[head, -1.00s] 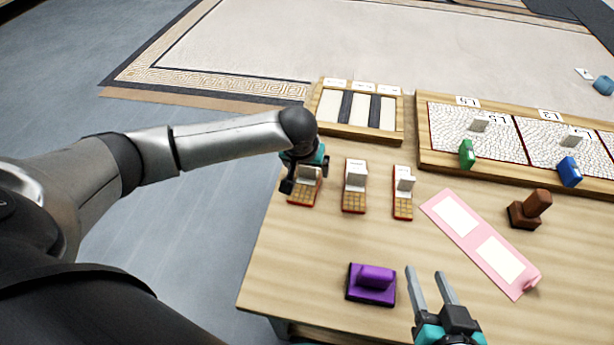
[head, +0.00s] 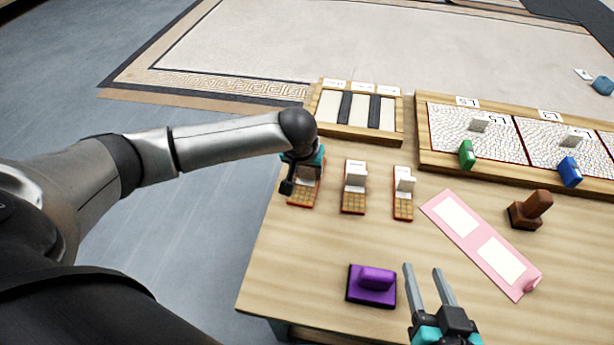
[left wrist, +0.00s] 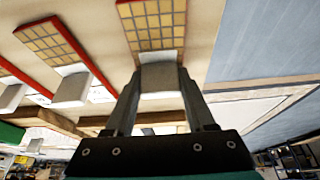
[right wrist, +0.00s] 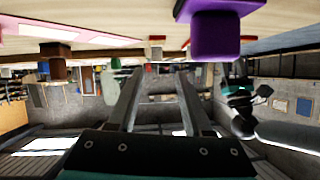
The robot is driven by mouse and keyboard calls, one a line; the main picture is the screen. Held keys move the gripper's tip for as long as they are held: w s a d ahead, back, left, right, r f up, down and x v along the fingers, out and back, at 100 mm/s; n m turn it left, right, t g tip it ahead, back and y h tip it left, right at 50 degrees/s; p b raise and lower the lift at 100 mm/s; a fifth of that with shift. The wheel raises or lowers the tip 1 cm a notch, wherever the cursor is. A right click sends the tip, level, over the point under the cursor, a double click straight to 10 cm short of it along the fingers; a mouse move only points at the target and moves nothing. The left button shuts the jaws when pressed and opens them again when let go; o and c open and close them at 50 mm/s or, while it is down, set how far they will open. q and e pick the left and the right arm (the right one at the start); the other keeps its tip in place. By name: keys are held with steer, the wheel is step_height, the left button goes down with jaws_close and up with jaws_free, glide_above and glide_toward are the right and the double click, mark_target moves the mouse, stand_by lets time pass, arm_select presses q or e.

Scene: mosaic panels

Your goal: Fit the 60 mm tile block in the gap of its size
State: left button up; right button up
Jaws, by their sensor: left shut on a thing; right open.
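Three tile blocks with gold gridded tiles, red edges and white handles stand in a row; I cannot read their sizes. My left gripper (head: 303,176) is shut on the white handle of the leftmost, widest-looking block (head: 303,197). In the left wrist view this handle (left wrist: 161,76) is between the fingers. The middle block (head: 354,188) and the narrower right block (head: 403,195) stand free. Behind them is a wooden frame (head: 352,134) with several cream gaps between dark bars; its labels are too small to read. My right gripper (head: 430,285) is open and empty at the table's front.
A purple block with a handle (head: 371,285) lies left of my right gripper. A pink board (head: 468,232) and a brown stamp-like block (head: 529,210) are to the right. A long mosaic panel (head: 433,167) with green and blue handled pieces lies at the back right.

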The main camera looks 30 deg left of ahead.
arm_select(q)
jaws_close()
steer(key=shift+r, duration=0.15)
arm_select(e)
steer(key=shift+d, duration=0.15)
